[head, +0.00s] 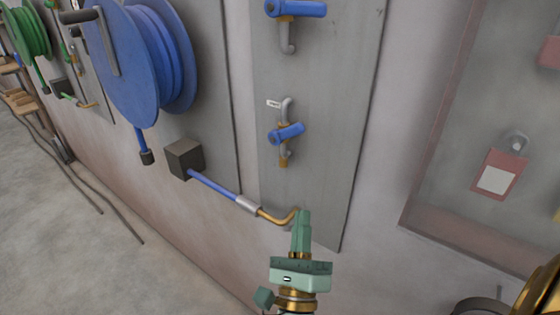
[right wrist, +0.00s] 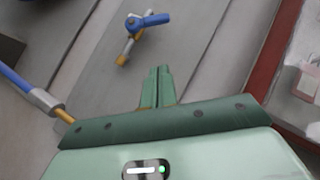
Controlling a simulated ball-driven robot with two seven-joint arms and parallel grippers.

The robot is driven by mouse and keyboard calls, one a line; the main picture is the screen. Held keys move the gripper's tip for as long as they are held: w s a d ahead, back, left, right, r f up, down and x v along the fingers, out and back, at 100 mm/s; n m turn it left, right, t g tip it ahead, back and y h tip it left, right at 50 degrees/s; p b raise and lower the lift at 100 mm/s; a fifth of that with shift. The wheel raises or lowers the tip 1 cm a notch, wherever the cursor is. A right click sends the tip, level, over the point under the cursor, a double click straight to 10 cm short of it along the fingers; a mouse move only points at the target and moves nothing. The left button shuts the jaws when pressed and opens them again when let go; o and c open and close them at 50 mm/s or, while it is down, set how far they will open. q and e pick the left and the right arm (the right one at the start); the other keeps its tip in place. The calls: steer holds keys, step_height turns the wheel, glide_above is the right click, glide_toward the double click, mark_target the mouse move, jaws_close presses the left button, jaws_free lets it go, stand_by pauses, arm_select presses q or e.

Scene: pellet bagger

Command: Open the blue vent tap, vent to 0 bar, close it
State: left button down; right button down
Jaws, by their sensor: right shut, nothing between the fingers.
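A small blue tap (head: 289,132) sits on a short pipe on the grey wall panel, with a small white tag above it. Its lever lies across the pipe, slightly tilted. The tap also shows at the top of the right wrist view (right wrist: 150,20). A second, larger blue tap (head: 296,9) is higher on the same panel; I cannot read which is the vent. My right gripper (head: 304,213) is shut and empty, below the small tap and apart from it. Its fingers show in the right wrist view (right wrist: 157,72). My left gripper is not in view. I see no pressure reading.
A blue hose (head: 213,186) with a brass end (head: 275,217) runs from a dark box (head: 184,159) to beside my right fingers. A blue reel (head: 150,60) hangs at left. A red-framed case (head: 480,120) is at right. The panel around the small tap is clear.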

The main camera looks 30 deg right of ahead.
arm_select(q)
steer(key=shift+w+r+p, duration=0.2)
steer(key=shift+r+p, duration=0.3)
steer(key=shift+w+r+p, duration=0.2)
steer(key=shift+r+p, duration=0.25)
steer(key=shift+p, duration=0.05)
arm_select(e)
glide_toward(287, 133)
steer(key=w+d+r, duration=0.2)
steer(key=w+d, duration=0.1)
steer(key=d, duration=0.1)
steer(key=shift+d+r+m, duration=0.3)
steer(key=shift+d, duration=0.1)
steer(key=shift+w, duration=0.15)
